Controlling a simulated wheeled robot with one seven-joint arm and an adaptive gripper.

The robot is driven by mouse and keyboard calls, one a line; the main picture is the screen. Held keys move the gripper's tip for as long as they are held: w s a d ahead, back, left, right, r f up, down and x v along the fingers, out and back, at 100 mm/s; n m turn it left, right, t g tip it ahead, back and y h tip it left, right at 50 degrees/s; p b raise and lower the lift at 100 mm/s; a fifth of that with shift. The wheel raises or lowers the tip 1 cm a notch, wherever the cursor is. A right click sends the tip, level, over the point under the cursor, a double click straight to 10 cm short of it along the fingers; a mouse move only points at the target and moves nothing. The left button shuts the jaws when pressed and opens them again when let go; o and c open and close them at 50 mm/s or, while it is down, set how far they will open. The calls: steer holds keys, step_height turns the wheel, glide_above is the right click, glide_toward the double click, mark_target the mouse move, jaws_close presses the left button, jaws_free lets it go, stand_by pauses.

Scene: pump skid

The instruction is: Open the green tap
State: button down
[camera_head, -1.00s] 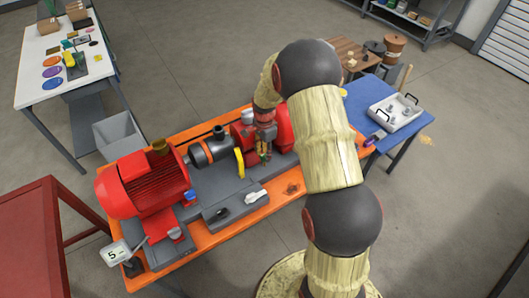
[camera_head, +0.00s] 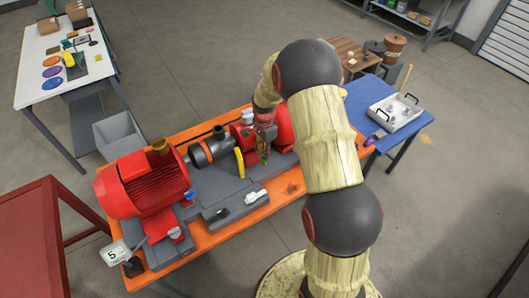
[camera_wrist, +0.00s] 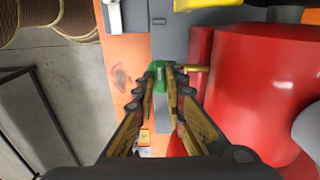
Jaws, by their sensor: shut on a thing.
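The green tap (camera_wrist: 159,68) shows in the wrist view as a small green handle between my fingertips, beside the red pump housing (camera_wrist: 260,85). A brass-coloured stem (camera_wrist: 196,69) lies just right of it. My gripper (camera_wrist: 161,82) is shut on the tap, with one finger on each side. In the head view my gripper (camera_head: 263,152) points down at the front of the red pump, and the tap is mostly hidden by the fingers there. How far the tap is turned cannot be told.
A red motor (camera_head: 145,185) and a yellow curved guard (camera_head: 239,163) share the orange-edged skid. A white handle (camera_head: 257,196) lies in front. A blue table with a white tray (camera_head: 396,112) stands at right. Open floor lies in front of the skid.

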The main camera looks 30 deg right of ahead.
steer(key=n+b, duration=0.1)
steer(key=n, duration=0.7)
steer(key=shift+n+b, duration=0.3)
steer(key=shift+b, duration=0.1)
steer(key=n, duration=0.4)
steer(key=shift+b, duration=0.3)
steer(key=shift+n, duration=2.5)
steer(key=c, duration=1.8)
jaws_free()
steer(key=shift+c, duration=0.2)
